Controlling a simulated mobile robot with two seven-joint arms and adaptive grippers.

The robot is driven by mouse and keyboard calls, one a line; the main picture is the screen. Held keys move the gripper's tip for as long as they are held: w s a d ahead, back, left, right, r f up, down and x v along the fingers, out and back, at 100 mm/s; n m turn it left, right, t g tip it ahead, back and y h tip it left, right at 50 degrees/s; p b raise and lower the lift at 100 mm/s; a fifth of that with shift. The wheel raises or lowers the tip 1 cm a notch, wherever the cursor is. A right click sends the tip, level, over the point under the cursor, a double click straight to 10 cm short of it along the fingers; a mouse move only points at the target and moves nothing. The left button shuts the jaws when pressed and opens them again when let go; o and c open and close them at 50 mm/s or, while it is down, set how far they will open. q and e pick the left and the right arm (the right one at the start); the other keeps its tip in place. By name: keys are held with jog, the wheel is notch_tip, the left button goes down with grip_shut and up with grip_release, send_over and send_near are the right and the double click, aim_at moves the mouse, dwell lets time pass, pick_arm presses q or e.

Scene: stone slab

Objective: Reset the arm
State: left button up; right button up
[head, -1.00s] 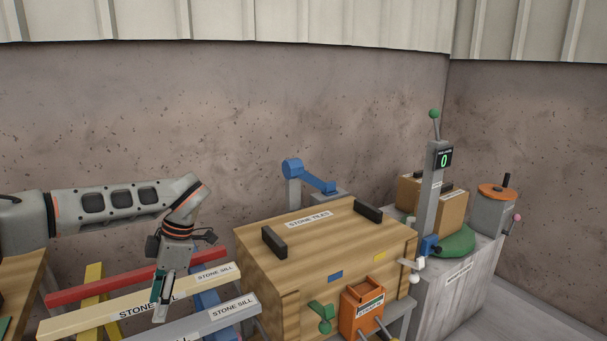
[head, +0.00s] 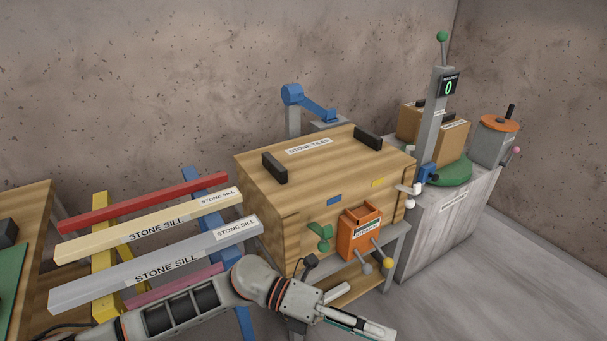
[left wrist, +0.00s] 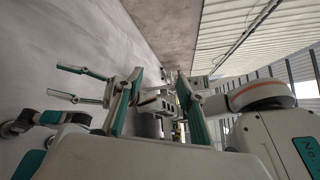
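My left gripper (head: 365,308) is low in the head view, in front of the wooden stone tiles crate. Its arm comes in along the bottom from the left. In the left wrist view its two teal-padded fingers (left wrist: 158,85) stand apart with nothing between them. Another gripper with teal fingers shows at the left of the left wrist view; it is my right gripper (left wrist: 58,80), with its fingers spread and empty. The right gripper does not show in the head view.
The stone tiles crate (head: 325,180) stands on a grey stand. An orange box (head: 359,237) with levers is at its front. Red, cream and grey (head: 150,265) bars lie on a rack at left. A grey cabinet (head: 440,225) stands at right. Floor at lower right is clear.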

pick_arm(q)
jog(key=w+a+r+n+t+h, duration=0.2)
jog(key=w+r+n+t+h, duration=0.35)
jog(key=n+t, duration=0.75)
jog(key=w+a+f+n+t+y, duration=0.5)
jog(key=a+f+n+t+y, duration=0.3)
jog(key=n, duration=0.6)
jog(key=s+a+f+n+g+y, duration=0.2)
jog(key=s+a+f+n+y, duration=0.3)
jog(key=a+f, duration=0.6)
jog(key=s+a+f+n+g+y, duration=0.2)
jog(key=s+a+f+n+y, duration=0.3)
jog(key=s+a+f+n, duration=0.3)
jog(key=a+f, duration=0.3)
jog(key=a, duration=0.1)
jog(key=shift+f+n, duration=0.3)
jog(key=shift+n, duration=0.1)
jog(key=shift+s+d, duration=0.1)
jog(key=c, duration=0.3)
jog(key=shift+s+y, duration=0.1)
jog(key=shift+y, duration=0.15)
